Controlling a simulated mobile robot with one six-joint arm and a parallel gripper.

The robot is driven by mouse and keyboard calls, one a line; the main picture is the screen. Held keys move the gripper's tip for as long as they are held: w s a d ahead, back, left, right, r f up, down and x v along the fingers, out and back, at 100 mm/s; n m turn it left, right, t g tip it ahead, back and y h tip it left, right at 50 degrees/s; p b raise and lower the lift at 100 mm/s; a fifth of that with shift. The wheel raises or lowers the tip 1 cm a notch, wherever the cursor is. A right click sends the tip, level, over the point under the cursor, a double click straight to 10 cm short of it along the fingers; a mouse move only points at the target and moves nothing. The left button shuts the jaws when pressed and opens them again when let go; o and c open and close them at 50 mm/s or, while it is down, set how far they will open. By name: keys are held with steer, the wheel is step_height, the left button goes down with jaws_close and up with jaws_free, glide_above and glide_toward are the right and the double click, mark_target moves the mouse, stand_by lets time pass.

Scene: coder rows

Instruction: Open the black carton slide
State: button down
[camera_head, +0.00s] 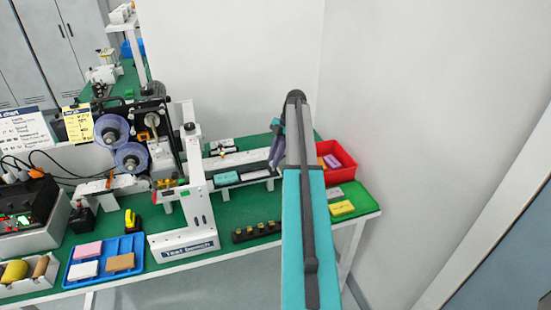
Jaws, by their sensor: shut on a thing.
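The black carton slide (257,174) appears as a small dark piece at the right end of the low conveyor-like track on the green bench. My gripper (274,165) reaches down at this right end, its grey fingers shut at the dark piece. The fingers and arm hide part of the slide, and the exact contact is too small to see. A teal block (227,177) lies on the track left of the slide.
A red bin (345,157) and a yellow block (342,208) are right of my arm. A white labelled stand (196,190) and a reel machine (131,140) stand left. A black strip with brass pieces (256,232) lies in front. A blue tray (106,258) sits front left.

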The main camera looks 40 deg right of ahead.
steer(key=c, duration=1.6)
jaws_free()
steer(key=shift+a+r, duration=0.1)
steer(key=shift+a, duration=0.1)
steer(key=shift+b+v, duration=0.3)
steer(key=shift+v, duration=0.5)
steer(key=shift+b+v, duration=0.4)
steer(key=shift+v, duration=5.7)
steer(key=shift+d, duration=0.15)
